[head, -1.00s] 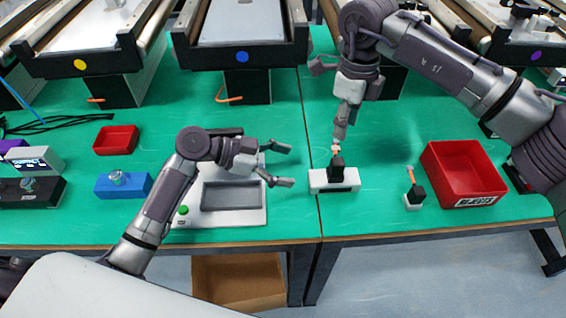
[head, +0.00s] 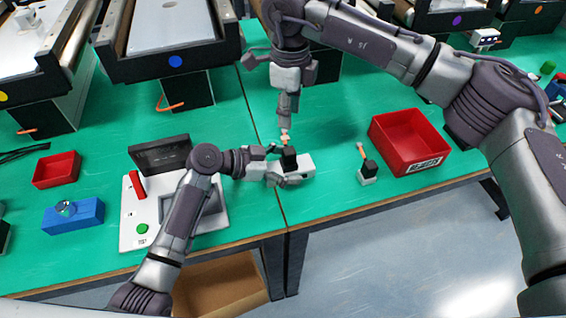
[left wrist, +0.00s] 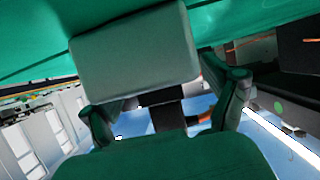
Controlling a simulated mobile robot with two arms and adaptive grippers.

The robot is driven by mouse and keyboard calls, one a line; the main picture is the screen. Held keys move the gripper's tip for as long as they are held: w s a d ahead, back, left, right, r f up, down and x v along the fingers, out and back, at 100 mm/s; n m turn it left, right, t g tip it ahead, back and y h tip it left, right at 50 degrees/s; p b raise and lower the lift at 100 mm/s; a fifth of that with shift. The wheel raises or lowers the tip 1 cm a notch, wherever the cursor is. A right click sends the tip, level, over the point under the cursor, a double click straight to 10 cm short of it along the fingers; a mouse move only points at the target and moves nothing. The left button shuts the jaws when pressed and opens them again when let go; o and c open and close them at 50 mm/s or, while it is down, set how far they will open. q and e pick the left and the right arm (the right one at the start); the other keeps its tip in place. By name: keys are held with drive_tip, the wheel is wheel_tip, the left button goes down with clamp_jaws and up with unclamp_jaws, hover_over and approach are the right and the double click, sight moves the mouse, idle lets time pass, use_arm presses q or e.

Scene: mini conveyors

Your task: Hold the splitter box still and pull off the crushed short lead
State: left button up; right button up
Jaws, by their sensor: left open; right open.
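The splitter box (head: 305,163) is a small white block on the green table near the seam. A black plug (head: 288,159) stands on it with a short tan lead end (head: 285,139) on top. My left gripper (head: 283,166) is open at the box's left part, one finger on the far side and one on the near side; contact is unclear. In the left wrist view the pale box (left wrist: 135,50) lies beyond the spread fingers (left wrist: 168,105). My right gripper (head: 285,127) points down, open, directly above the lead end; its fingers overlap edge-on.
A second black plug with an orange lead (head: 367,168) stands on a small white block to the right. A red bin (head: 440,148) is beyond it. A white tester (head: 128,214) lies left, under my left arm. A blue block (head: 88,216) and small red tray (head: 56,170) are farther left.

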use_arm(q)
drive_tip(key=c, duration=1.5)
drive_tip(key=shift+o, duration=0.2)
drive_tip(key=shift+s+f, duration=0.1)
drive_tip(key=shift+f, duration=0.15)
